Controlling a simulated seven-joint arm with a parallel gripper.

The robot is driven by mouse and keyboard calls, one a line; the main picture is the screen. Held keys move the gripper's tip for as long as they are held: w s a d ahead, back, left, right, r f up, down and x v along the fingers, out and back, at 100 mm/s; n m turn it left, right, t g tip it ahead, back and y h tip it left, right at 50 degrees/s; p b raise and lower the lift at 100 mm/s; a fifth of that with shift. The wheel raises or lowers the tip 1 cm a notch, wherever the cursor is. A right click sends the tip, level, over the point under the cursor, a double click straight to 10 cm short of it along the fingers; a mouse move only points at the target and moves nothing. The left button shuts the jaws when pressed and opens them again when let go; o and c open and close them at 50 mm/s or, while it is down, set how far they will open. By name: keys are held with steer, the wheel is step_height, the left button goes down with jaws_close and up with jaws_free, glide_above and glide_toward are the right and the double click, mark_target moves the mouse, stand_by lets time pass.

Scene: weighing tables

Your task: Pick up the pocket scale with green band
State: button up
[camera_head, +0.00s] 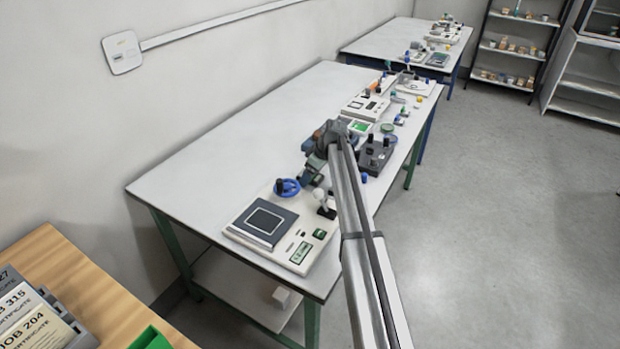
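My arm reaches in from the lower right, and my gripper (313,172) is over the middle of the long white table (210,150), pointing down. Its fingers are small and dark here, so I cannot tell whether it is open or shut. I cannot make out for sure which thing is the pocket scale with green band. A white bench scale (323,228) with a dark square pan (267,219) and green panels stands at the near end. A white device (366,107) with a green panel (360,126) stands farther back. My arm hides part of the table.
A dark block with knobs (376,157) stands right of my gripper. A blue ring (287,188) and a white-knobbed piece (323,200) are by the bench scale. Small items crowd the right side; the table's left side is clear. A wooden table (100,262) is at lower left.

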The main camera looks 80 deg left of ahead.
steer(key=c, duration=1.2)
steer(key=shift+r, duration=0.1)
steer(key=shift+c, duration=0.2)
